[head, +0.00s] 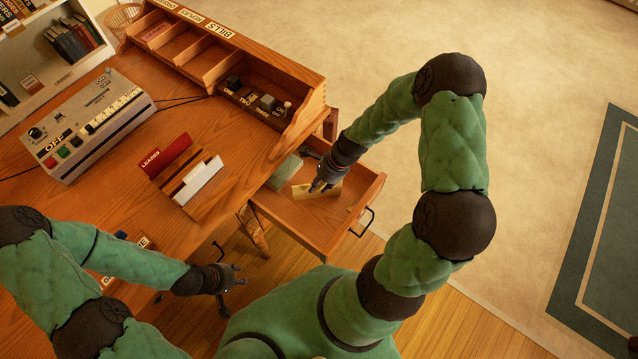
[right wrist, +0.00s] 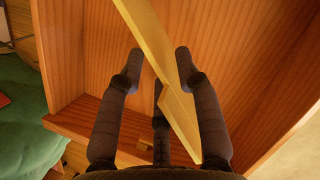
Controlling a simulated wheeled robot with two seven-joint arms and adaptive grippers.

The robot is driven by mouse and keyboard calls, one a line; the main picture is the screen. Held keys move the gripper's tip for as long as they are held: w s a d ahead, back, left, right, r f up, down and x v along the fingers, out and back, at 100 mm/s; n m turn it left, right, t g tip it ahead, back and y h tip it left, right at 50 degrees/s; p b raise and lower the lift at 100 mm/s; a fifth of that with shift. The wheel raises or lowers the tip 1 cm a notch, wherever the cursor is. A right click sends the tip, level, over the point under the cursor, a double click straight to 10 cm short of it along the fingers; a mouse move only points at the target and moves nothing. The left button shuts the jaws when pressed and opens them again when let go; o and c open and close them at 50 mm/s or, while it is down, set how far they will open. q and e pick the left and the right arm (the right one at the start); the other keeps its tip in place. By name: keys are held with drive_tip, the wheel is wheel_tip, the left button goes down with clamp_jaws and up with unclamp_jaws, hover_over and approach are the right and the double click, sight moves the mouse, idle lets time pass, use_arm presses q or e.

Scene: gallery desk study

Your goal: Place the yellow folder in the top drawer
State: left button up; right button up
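The yellow folder (head: 303,191) is inside the open drawer (head: 318,232) at the desk's right end. My right gripper (head: 322,185) reaches down into the drawer at the folder. In the right wrist view the folder (right wrist: 150,32) runs between the spread fingers of that gripper (right wrist: 159,62). A gap shows on the left finger's side, and the folder passes close to the right finger. Part of the folder is hidden by the hand in the head view. My left gripper (head: 236,290) is open and empty, low in front of the desk.
A greenish item (head: 285,172) lies at the drawer's back. On the desk stand a sorter with red and white cards (head: 180,172), a grey button machine (head: 90,125) and a pigeonhole unit (head: 225,65).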

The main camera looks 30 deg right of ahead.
drive_tip(key=p+v, duration=0.4)
drive_tip(key=v, duration=0.8)
drive_tip(key=shift+p, duration=0.35)
